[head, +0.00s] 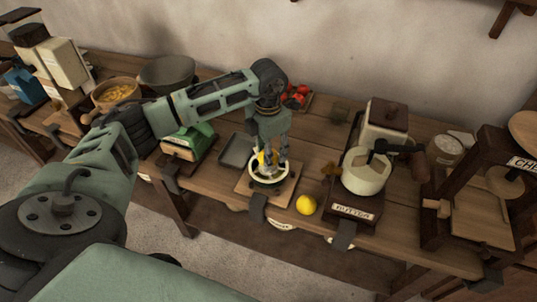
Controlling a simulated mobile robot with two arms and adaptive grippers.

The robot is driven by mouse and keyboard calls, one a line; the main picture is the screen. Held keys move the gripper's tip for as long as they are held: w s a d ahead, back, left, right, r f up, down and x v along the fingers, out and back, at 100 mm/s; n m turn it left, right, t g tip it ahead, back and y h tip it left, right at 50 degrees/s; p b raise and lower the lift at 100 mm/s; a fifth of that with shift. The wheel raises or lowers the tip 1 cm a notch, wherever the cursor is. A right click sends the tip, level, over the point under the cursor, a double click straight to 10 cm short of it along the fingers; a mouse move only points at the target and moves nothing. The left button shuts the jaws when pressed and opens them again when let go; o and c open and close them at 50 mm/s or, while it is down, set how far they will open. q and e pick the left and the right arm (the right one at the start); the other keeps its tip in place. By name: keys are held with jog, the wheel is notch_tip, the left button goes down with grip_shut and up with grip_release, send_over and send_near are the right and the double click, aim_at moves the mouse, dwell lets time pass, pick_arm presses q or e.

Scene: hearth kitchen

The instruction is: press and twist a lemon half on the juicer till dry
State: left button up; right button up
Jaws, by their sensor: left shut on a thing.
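The juicer stands on a wooden board (244,187) near the table's front edge. Another yellow lemon piece (306,205) lies to the right of the juicer, near the edge. My right gripper is not in view.
A dark grey tray (237,150) and a green device (188,142) are left of the juicer. A cream pot (364,171) stands on a dark labelled stand at right. Red fruit (296,96) lies behind. Dark clamps (257,208) hang on the front edge.

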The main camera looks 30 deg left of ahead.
pick_arm(q)
jog(key=m+b, duration=0.1)
jog(key=m, duration=0.1)
jog(key=m+b, duration=0.1)
jog(key=m, duration=0.1)
jog(key=shift+f, duration=0.3)
jog(key=shift+m, duration=0.8)
jog(key=n, duration=0.4)
jog(key=shift+r, duration=0.1)
jog(key=shift+n+p, duration=0.35)
jog(key=shift+n, duration=1.05)
jog(key=m, duration=0.1)
jog(key=m+b, duration=0.2)
jog(key=shift+f+m, duration=0.25)
jog(key=shift+m, duration=0.15)
jog(key=m+b, duration=0.1)
jog(key=m, duration=0.2)
jog(key=n+p, duration=0.1)
jog(key=n, duration=0.2)
jog(key=shift+r+n, duration=0.1)
jog(key=shift+n, duration=0.3)
jog(key=n, duration=0.3)
